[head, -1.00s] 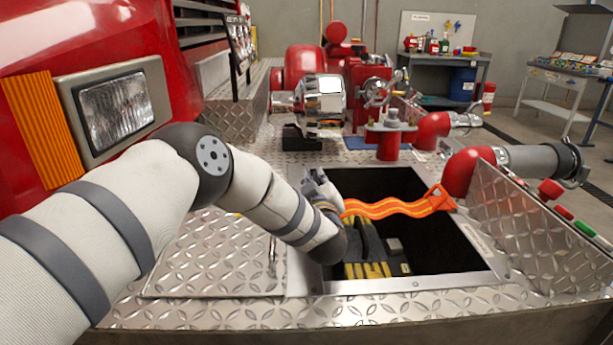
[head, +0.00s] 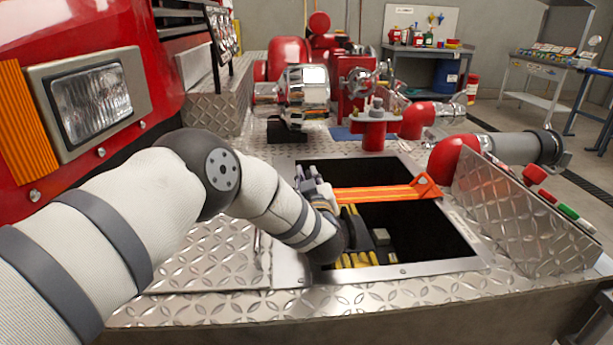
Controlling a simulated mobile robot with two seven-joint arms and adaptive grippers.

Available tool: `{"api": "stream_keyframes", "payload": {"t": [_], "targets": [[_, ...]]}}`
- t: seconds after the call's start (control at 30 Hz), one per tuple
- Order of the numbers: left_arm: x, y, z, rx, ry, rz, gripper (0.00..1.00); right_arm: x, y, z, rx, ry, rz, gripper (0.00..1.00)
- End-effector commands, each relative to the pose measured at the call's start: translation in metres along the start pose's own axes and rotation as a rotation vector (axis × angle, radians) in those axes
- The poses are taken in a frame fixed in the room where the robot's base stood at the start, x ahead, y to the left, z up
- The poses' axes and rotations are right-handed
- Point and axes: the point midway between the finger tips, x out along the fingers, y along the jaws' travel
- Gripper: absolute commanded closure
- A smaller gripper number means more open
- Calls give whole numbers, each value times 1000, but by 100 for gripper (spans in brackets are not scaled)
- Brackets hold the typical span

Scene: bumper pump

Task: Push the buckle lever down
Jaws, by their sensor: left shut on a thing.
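An orange strap (head: 375,194) runs straight and taut across the dark opening, from my left gripper to an orange triangular end piece (head: 425,186) at the right rim. My left gripper (head: 313,180) is at the strap's left end, over the left side of the opening. It is shut on a small part there that appears to be the buckle lever; the hand and wrist hide most of it and of the buckle. Yellow and black gear (head: 357,258) lies inside the opening below. My right gripper is not in view.
The opening has a metal rim (head: 400,270) in a diamond-plate deck (head: 215,250). A red elbow pipe (head: 452,155) and a raised plate panel (head: 525,215) stand at the right. Red pump parts (head: 372,133) stand behind. The red truck front with a headlight (head: 95,100) is at the left.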

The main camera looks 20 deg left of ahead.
Motion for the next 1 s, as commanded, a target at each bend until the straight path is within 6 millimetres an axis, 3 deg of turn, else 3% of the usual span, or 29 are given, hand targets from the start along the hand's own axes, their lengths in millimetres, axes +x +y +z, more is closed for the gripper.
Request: {"api": "stream_keyframes", "payload": {"t": [0.03, 0.2, 0.23, 0.3, 0.83, 1.0], "targets": [[-3, 8, 4, -8, -13, 18, 100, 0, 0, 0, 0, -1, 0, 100], [-3, 8, 4, -8, -14, 18, 100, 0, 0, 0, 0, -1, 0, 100], [-3, 8, 4, -8, -14, 18, 81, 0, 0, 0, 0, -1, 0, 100], [-3, 7, 4, -7, -14, 16, 69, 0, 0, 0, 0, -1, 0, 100], [-3, 2, 3, -1, -9, 7, 69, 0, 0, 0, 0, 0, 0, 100], [-33, 3, 4, 0, -13, 9, 69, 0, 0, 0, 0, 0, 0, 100]]}}
